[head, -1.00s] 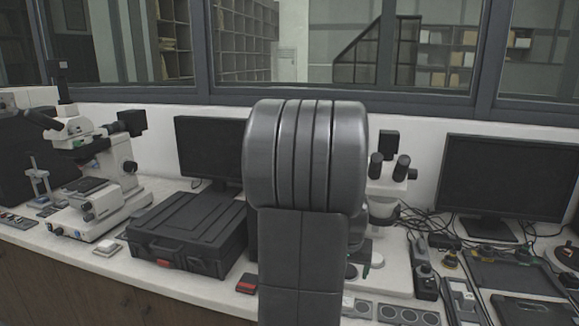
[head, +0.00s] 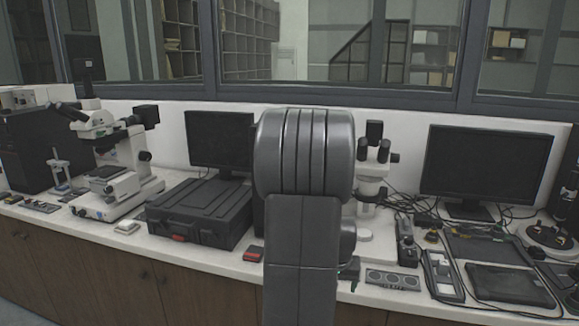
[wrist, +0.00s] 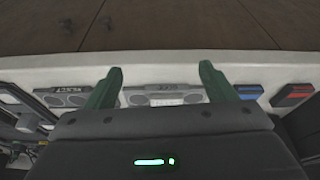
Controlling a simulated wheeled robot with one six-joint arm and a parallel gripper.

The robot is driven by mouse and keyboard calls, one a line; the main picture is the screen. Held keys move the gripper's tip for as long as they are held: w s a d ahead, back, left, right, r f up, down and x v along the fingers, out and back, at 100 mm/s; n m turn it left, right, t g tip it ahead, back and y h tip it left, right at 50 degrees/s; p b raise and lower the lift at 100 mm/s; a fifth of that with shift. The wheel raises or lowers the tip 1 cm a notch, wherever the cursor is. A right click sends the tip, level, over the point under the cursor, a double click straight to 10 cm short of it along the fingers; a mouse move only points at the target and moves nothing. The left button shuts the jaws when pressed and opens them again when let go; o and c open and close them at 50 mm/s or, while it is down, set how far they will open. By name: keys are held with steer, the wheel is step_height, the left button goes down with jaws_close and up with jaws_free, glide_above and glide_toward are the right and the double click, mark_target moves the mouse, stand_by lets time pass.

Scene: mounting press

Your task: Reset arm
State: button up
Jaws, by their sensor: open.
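My gripper (wrist: 160,72) is open and empty in the wrist view, its two green fingers spread apart. It hangs over the front edge of the white bench (wrist: 230,62). A grey label tray (wrist: 165,95) with round wells shows beyond and between the fingers. My grey arm stands upright in the middle of the head view and hides part of the bench and most of my gripper; only a small green bit shows beside the arm.
A black case (head: 200,212) lies left of my arm, and a microscope (head: 112,165) stands farther left. Two monitors (head: 487,165) (head: 220,140) stand at the back. A black tablet-like plate (head: 508,284) lies at right. A reject tray (wrist: 68,97) shows in the wrist view.

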steer(key=a+f+n+p, duration=0.2)
steer(key=a+f+p, duration=0.3)
steer(key=f, duration=0.5)
steer(key=shift+w+y, duration=0.3)
steer(key=shift+a, duration=0.1)
